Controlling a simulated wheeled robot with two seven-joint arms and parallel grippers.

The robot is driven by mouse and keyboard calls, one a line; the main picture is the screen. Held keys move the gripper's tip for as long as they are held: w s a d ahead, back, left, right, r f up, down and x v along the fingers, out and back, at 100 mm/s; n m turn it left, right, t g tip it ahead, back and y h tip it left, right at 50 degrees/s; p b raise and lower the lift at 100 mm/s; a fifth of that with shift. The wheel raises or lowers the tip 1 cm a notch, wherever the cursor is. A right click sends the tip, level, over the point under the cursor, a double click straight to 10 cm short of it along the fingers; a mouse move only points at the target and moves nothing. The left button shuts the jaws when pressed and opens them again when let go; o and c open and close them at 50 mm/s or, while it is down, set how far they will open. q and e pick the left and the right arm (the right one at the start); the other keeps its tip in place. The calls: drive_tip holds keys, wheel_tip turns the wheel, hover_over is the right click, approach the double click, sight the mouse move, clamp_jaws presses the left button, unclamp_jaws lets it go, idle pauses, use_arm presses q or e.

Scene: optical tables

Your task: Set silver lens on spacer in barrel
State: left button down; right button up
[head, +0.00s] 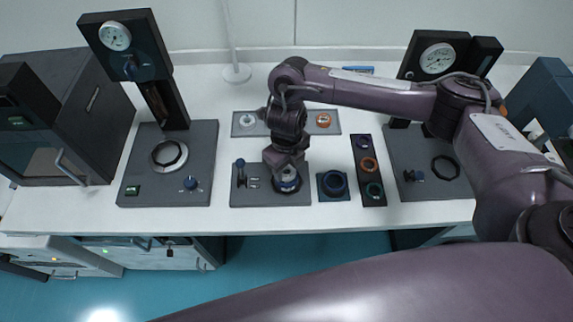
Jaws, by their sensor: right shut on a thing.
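My right gripper (286,174) points down over a round, dark blue-rimmed piece with a pale, silvery band, which looks like the barrel (287,188), on a grey fixture plate (241,199) with a small lever. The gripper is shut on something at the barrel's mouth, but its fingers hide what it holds. A pale silvery disc (247,119) sits at the left of a flat grey tray (265,132) behind. A copper-coloured disc (323,120) sits at its right. My arm hides the tray's middle. The inside of the barrel and any spacer are hidden. My left gripper is not in view.
A square block with a dark blue ring (333,184) and a black rack holding blue, orange and green rings (369,164) stand close right of the fixture. Gauge stations (205,140) (395,150) stand on both sides. The front table strip is clear.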

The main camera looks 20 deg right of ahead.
drive_tip(key=shift+f, duration=0.25)
idle(0.5)
drive_tip(key=o, duration=1.1)
drive_tip(key=shift+c, duration=0.2)
drive_tip(key=shift+r, duration=0.15)
